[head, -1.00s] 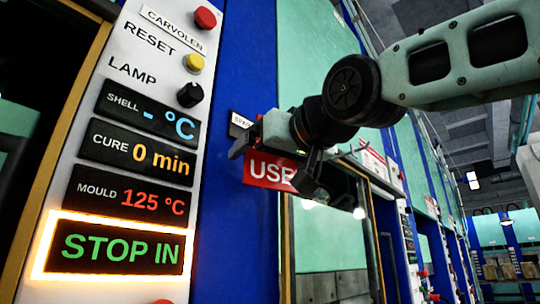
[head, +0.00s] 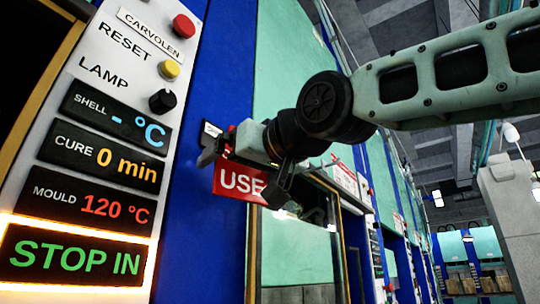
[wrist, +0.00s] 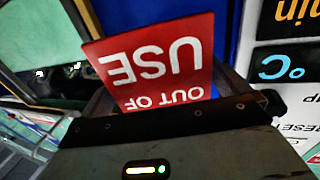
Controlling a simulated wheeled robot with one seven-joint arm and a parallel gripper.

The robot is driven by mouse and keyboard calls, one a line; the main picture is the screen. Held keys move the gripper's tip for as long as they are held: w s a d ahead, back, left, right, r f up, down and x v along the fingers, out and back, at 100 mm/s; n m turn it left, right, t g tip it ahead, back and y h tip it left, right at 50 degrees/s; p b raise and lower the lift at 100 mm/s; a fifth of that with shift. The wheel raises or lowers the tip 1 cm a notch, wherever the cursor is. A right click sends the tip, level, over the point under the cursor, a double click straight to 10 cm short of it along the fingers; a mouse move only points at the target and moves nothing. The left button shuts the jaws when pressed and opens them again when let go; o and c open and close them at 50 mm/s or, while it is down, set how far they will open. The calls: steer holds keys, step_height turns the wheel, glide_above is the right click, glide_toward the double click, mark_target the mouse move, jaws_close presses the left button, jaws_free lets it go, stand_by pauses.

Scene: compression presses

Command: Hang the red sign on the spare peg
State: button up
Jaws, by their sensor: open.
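The red sign (head: 238,183) with white lettering is at the blue post beside the press panel, its upper part hidden by my gripper (head: 240,172). In the wrist view the sign (wrist: 155,62) reads "OUT OF USE" upside down and stands between my two fingers. My gripper (wrist: 170,103) is open, with a finger on either side of the sign. A small pale label (head: 211,130) shows on the post just above the gripper, partly covered. The peg itself is hidden, so I cannot tell whether the sign hangs on it.
The press control panel (head: 130,75) with knobs and lit displays is close on the left. A green press door (head: 300,60) is behind the arm. More presses line the right, where the aisle looks open.

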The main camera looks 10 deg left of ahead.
steer(key=b+v, duration=0.7)
steer(key=v, duration=1)
steer(key=w+f+m+g+h, duration=0.1)
steer(key=w+f+g+h, duration=0.2)
steer(key=f, duration=1.5)
steer(key=w+f+m+g+h, duration=0.15)
steer(key=f+h, duration=0.25)
steer(key=f, duration=1.3)
steer(key=s+d+f+g+h, duration=0.2)
steer(key=s+d+f, duration=0.2)
steer(key=f, duration=0.5)
steer(key=s+d+f+g+h, duration=0.2)
steer(key=s+d+f, duration=0.2)
steer(key=d+f, duration=0.3)
steer(key=s+d+f+g+h, duration=0.2)
steer(key=s+d+f, duration=0.2)
steer(key=f, duration=0.8)
steer(key=shift+d+h, duration=0.3)
steer(key=shift+d, duration=0.4)
steer(key=shift+f+g, duration=0.1)
steer(key=shift+g, duration=0.15)
